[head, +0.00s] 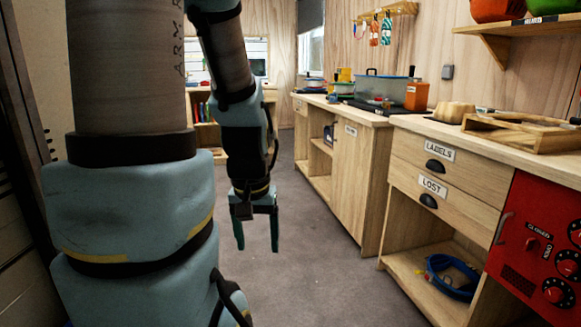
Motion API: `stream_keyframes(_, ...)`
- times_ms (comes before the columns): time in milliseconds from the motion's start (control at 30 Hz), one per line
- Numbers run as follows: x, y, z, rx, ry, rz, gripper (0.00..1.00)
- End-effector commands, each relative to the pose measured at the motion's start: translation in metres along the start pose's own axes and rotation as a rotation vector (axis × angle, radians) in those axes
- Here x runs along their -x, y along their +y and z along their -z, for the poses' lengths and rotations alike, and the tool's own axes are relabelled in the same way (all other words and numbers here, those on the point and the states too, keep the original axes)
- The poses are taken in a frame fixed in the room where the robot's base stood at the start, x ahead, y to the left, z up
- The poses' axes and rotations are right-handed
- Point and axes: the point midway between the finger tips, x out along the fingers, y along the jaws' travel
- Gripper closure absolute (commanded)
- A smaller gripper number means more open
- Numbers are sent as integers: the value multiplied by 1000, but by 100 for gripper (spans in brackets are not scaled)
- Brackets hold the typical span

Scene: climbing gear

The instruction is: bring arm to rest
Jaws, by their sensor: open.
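My gripper (257,232) hangs at the end of my arm, just left of the middle of the head view. Its two dark green fingers point down and stand apart, with nothing between them. It is over the grey floor, clear of the counters. My arm's thick upper part fills the left of the view and hides what is behind it.
Wooden counters line the right side, with a drawer marked LOST (432,187), a red panel with dials (540,245) and a wooden tray (520,130). A blue coil (452,277) lies on a low shelf. The floor (320,270) between is free.

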Motion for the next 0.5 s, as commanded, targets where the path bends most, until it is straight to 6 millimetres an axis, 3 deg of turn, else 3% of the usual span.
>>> stream_keyframes(33,34,0,5,0,0,0,27)
stream_keyframes(200,87,0,12,0,0,0,27)
stream_keyframes(400,136,1,19,0,0,0,27)
stream_keyframes(500,149,1,21,0,0,0,27)
